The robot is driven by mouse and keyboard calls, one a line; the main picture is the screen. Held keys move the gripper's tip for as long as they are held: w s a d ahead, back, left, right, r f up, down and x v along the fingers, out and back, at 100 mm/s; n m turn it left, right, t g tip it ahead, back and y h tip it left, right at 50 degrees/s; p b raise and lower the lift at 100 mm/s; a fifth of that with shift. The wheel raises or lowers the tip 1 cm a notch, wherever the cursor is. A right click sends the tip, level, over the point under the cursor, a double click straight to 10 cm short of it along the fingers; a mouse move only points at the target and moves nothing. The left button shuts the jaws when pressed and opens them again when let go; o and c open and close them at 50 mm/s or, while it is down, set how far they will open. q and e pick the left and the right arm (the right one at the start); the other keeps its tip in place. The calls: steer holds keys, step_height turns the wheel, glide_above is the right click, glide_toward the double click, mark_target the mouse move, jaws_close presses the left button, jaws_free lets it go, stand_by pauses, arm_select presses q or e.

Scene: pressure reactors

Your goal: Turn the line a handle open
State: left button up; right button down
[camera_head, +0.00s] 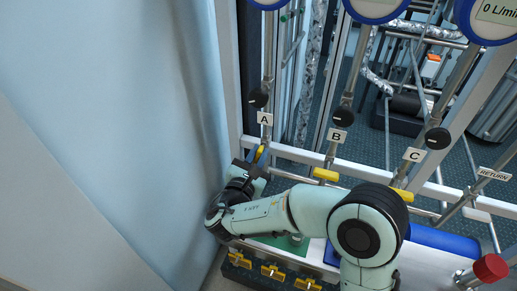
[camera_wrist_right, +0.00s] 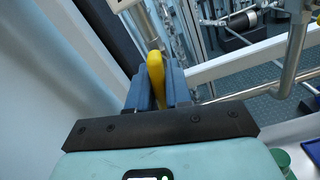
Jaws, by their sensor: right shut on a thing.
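The line A handle (camera_head: 259,154) is a yellow lever on the left vertical pipe, under the white A label (camera_head: 265,118). My right gripper (camera_head: 255,160) is at this handle, and its wrist hides part of it. In the wrist view the yellow handle (camera_wrist_right: 156,72) stands between the two blue fingers of my right gripper (camera_wrist_right: 157,92), which are shut on it. The handle points roughly along the pipe there. The yellow handles of line B (camera_head: 326,174) and line C (camera_head: 402,194) lie across their pipes. My left gripper is not in view.
A pale wall (camera_head: 120,110) stands close to the left of my right wrist. Black knobs (camera_head: 258,97) sit on the pipes above the labels. A white frame rail (camera_head: 300,155) crosses behind the handles. Several yellow valves (camera_head: 272,272) and a red knob (camera_head: 490,268) are at the front.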

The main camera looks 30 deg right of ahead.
steer(key=shift+n+p, duration=1.15)
steer(key=shift+n, duration=0.35)
steer(key=c, duration=1.1)
jaws_free()
steer(key=shift+c, duration=0.2)
steer(key=b+v, duration=0.1)
steer(key=v, duration=1.2)
steer(key=shift+s, duration=0.2)
steer(key=shift+a, duration=0.1)
